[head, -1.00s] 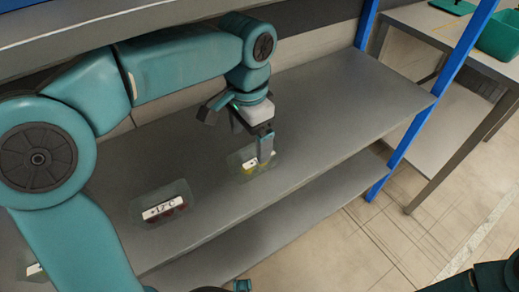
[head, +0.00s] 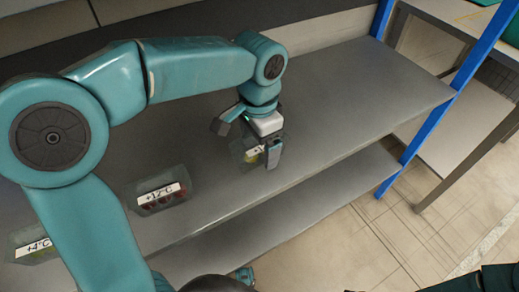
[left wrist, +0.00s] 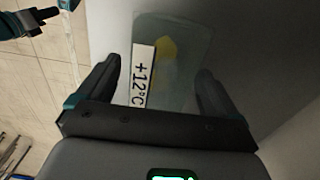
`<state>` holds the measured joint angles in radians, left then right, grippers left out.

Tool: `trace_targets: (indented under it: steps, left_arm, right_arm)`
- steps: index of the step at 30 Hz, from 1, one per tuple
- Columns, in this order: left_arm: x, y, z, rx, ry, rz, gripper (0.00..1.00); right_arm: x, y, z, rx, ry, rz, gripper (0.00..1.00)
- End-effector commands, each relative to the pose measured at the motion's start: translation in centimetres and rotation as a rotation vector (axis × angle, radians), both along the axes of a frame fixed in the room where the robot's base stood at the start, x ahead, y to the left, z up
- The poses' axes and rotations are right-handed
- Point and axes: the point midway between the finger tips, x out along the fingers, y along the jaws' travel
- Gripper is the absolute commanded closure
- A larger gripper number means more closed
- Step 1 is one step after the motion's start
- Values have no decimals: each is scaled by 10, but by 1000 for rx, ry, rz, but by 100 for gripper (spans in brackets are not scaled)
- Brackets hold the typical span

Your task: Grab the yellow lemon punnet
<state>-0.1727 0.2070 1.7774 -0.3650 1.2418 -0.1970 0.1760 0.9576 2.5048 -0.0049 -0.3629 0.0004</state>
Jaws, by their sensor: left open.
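The yellow lemon punnet (head: 243,150) is a clear box with a white label and yellow inside, on the grey shelf in the head view. It also shows in the left wrist view (left wrist: 180,65), with a "+12°C" label on its left side. My left gripper (head: 247,149) is at the punnet, with its fingers on either side and partly hiding it. In the left wrist view the left gripper (left wrist: 152,90) is open, and the punnet lies between and beyond its fingertips. I cannot tell whether the fingers touch it. My right gripper is not clearly in view.
A punnet with dark red contents (head: 163,198), labelled "+12°C", stands to the left on the shelf (head: 350,90). Another punnet labelled "+4°C" (head: 35,245) is farther left. A blue upright (head: 432,108) bounds the shelf at right. The shelf's right part is clear.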

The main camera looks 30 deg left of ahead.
Motion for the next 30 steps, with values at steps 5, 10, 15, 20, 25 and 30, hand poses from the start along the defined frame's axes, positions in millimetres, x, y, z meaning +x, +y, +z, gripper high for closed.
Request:
trace_targets:
  steps: [5, 10, 15, 20, 25, 30]
  left_arm:
    - [2, 0, 1, 0, -1, 0, 23]
    - [3, 0, 1, 0, 0, 0, 62]
    - [3, 0, 1, 0, 0, 0, 62]
    - [3, 0, 6, 0, -1, 0, 62]
    - [3, 0, 23, -1, -2, 1, 62]
    - [-5, -3, 39, 0, -1, -2, 62]
  right_arm:
    - [0, 0, 1, 0, 0, 0, 100]
    - [0, 0, 1, 0, 0, 0, 100]
    - [0, 0, 1, 0, 0, 0, 100]
    - [0, 0, 3, 0, 0, 0, 100]
    - [0, 0, 12, 0, 0, 0, 100]
    - [0, 0, 17, 0, -1, 0, 100]
